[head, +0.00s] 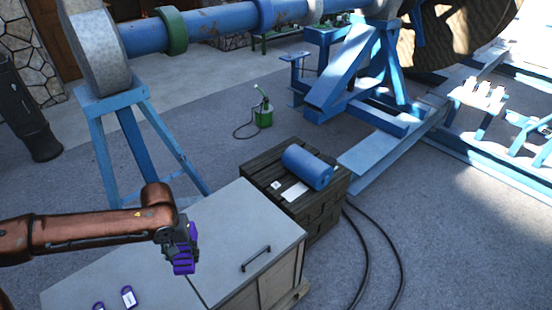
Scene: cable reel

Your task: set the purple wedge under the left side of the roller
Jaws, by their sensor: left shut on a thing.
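The purple wedge (184,266) is in my left gripper (180,255), which is shut on it above the grey cabinet top. My copper-coloured left arm comes in from the left. The blue roller (306,167) lies on its side on top of a dark wooden crate (262,175), to the right of and beyond the gripper. The wedge is well apart from the roller. My right gripper is not in view.
The grey cabinet (232,215) has a dark handle (256,258) and two small purple-edged items near its front. A white card (294,192) lies on the crate beside the roller. Black cables (398,262) run over the floor at right. Blue stands rise behind.

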